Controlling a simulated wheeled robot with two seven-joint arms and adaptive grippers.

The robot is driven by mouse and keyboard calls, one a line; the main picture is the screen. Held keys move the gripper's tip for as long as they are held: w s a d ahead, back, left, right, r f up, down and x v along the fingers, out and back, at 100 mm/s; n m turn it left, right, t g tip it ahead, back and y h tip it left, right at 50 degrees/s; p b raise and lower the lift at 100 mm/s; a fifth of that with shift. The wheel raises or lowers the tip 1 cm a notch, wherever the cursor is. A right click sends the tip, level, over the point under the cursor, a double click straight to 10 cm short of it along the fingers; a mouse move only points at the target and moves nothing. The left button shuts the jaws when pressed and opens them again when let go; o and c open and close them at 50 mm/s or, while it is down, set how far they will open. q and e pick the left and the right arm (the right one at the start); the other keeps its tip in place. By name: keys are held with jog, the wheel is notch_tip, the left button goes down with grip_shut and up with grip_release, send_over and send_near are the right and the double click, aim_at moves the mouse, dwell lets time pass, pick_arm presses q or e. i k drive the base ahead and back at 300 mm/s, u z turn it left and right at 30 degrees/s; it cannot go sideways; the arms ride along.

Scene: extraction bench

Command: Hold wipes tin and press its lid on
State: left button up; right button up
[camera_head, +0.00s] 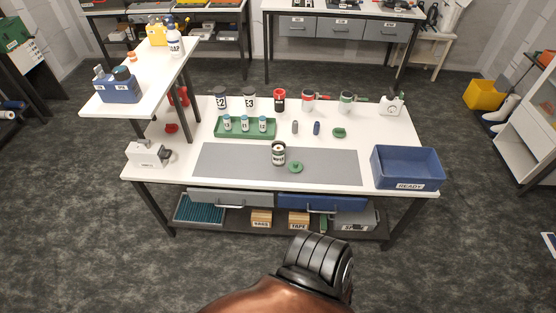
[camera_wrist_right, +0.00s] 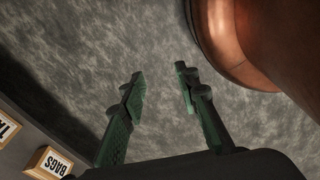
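The wipes tin (camera_head: 278,158), a small dark-and-white can with a label, stands upright on the grey mat (camera_head: 225,165) in the head view. A green lid with a knob (camera_head: 295,168) lies on the mat just right of the tin, apart from it. Whether the tin's top is open is too small to tell. My right gripper (camera_wrist_right: 160,74) is open and empty in the right wrist view, with floor beyond its fingers and the bench's lower shelf to the left. It is away from the tin. My left gripper is not in view.
Another green piece (camera_head: 339,132) lies behind the mat. A green tray (camera_head: 246,130) with several small bottles stands at the back left, and a blue READY bin (camera_head: 408,168) at the right. Several cups line the rear edge. Most of the mat is clear.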

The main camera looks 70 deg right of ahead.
aim_at(278, 156)
jog(key=z, duration=0.4)
jog(key=i, duration=0.9)
jog(key=z, duration=1.4)
jog(key=i, duration=0.7)
jog(key=z, duration=0.75)
